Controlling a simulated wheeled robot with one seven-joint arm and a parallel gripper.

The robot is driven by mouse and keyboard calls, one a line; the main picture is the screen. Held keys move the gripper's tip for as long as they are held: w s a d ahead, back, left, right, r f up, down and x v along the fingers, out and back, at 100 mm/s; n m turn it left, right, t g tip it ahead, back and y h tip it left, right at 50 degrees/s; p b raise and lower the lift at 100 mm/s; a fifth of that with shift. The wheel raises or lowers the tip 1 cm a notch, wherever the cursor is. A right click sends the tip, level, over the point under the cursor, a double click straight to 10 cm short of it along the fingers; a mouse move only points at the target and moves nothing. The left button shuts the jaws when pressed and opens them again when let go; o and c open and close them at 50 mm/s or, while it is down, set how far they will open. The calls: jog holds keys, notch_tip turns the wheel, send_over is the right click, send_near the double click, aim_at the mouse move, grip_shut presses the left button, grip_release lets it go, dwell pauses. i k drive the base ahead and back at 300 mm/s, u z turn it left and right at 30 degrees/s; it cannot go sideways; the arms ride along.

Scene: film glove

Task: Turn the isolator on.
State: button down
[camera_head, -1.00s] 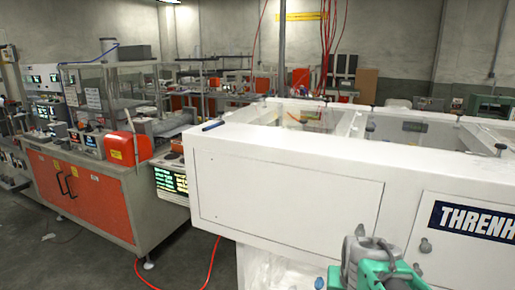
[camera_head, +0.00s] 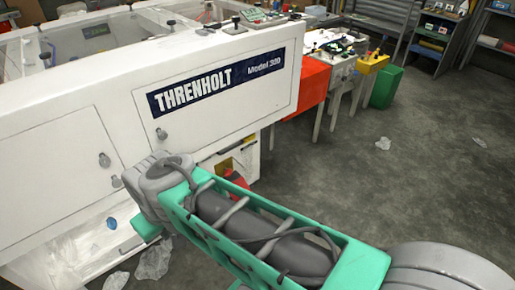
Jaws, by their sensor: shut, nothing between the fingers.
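No isolator can be made out for certain. A red and yellow patch (camera_head: 238,165) shows on a pale part under the right end of the white Threnholt machine (camera_head: 60,120). It is partly hidden behind my arm and too small to read as a switch or to tell its position. My green and grey arm reaches from the lower right to the front of the machine. Its far visible part is a grey joint. My gripper is not in view, so its place relative to the machine cannot be told.
An orange-red cabinet (camera_head: 309,85) and a workbench (camera_head: 345,68) stand beyond the machine's right end, with a green bin (camera_head: 385,87) beside them. Clear plastic (camera_head: 155,260) lies on the floor at lower left. The concrete floor (camera_head: 420,170) on the right is largely open.

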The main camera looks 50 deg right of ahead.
aim_at(227, 172)
jog(key=z, duration=2)
jog(key=k, duration=0.7)
jog(key=z, duration=0.75)
jog(key=i, duration=1.35)
jog(key=u, duration=2.95)
